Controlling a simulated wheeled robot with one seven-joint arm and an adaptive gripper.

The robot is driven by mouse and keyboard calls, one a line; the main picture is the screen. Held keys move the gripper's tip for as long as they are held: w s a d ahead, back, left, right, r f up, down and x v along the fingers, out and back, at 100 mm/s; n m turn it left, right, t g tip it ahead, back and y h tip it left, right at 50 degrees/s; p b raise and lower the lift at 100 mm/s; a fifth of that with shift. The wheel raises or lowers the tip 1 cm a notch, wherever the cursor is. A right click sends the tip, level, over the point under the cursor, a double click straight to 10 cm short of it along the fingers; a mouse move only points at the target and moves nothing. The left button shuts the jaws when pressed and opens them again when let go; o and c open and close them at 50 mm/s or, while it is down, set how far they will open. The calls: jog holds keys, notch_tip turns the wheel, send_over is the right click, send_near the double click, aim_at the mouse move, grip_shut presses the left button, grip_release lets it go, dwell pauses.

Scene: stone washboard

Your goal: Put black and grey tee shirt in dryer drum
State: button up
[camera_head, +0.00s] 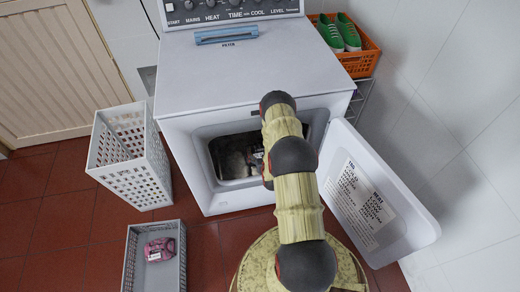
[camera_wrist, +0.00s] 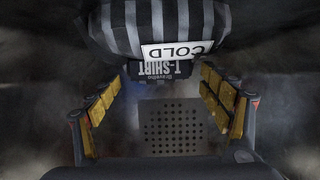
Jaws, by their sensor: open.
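The black and grey striped tee shirt (camera_wrist: 165,27) shows at the top of the wrist view, with a white "COLD" label and a dark "T-SHIRT" label. My gripper (camera_wrist: 163,100) is open, with its yellow-padded fingers apart and nothing between them. The shirt lies just beyond the fingertips, apart from the pads as far as I can tell. Around it is the dark inside of the dryer drum (camera_wrist: 280,110), with a perforated plate (camera_wrist: 185,125) at its back. In the head view my arm reaches into the opening of the dryer (camera_head: 225,75) and hides my gripper and most of the drum.
The dryer door (camera_head: 375,200) hangs open on the right. A white basket (camera_head: 130,160) stands on the left. A grey crate (camera_head: 130,262) holding a pink item (camera_head: 160,249) lies in front. An orange crate (camera_head: 362,62) with green shoes (camera_head: 340,32) is behind right.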

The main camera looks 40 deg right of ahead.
jog(key=p+v, duration=0.3)
jog(key=v, duration=0.8)
jog(key=shift+p, duration=0.3)
